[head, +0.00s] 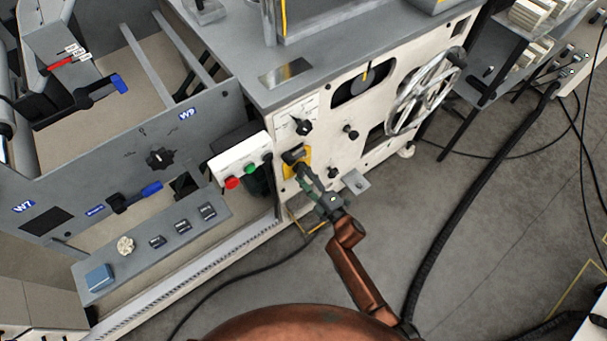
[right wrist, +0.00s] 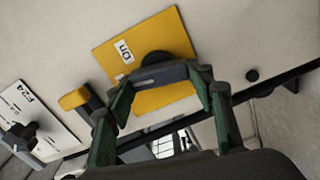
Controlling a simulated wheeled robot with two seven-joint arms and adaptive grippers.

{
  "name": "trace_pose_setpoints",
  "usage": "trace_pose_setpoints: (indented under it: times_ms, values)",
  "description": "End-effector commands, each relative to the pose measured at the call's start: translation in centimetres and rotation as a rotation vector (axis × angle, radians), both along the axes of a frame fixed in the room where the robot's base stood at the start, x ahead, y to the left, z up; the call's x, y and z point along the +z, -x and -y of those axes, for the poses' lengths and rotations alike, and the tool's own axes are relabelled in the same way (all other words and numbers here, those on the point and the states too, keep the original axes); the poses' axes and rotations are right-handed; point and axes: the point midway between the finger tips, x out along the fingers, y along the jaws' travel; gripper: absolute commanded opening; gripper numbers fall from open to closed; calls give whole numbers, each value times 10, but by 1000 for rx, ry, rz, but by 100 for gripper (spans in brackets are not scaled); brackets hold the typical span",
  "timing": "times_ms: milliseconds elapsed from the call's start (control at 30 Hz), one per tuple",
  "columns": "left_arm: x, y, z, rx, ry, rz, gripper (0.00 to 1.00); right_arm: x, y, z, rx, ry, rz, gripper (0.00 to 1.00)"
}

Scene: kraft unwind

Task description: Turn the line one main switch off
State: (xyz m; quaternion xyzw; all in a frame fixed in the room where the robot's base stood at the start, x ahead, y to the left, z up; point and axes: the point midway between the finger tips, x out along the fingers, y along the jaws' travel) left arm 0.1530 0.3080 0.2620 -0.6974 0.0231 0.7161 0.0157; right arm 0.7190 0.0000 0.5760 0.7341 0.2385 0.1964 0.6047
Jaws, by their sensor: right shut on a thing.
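The main switch is a yellow plate (head: 305,155) with a dark handle (head: 294,155) on the front of the cream machine panel. In the right wrist view the yellow plate (right wrist: 172,38) has a white "On" label (right wrist: 123,50) beside a round black hub. A grey handle bar (right wrist: 160,75) crosses in front of the hub. My right gripper (right wrist: 164,87) is shut on this bar, with a green finger at each end. In the head view the right gripper (head: 302,172) reaches the switch from below right and partly hides it. My left gripper is not in view.
A white plate with a black knob (head: 303,127) sits above the switch. A white box with a red button (head: 232,183) and a green button (head: 250,169) is left of it. A spoked handwheel (head: 427,90) is to the right. Floor with cables is open at lower right.

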Motion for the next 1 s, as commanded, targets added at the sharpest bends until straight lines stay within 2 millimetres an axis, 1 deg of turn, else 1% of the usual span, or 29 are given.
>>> trace_pose_setpoints:
  times_ms: [33,400,600,967,1000]
  values:
    - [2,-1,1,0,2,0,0,-3,1,0,0,25,15,25]
    - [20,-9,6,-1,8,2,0,-4,1,0,0,151,106,25]
    - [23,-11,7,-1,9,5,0,-3,1,0,0,170,120,25]
    - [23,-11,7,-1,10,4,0,-3,1,0,1,173,122,25]
    - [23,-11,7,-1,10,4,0,-3,1,0,1,173,122,52]
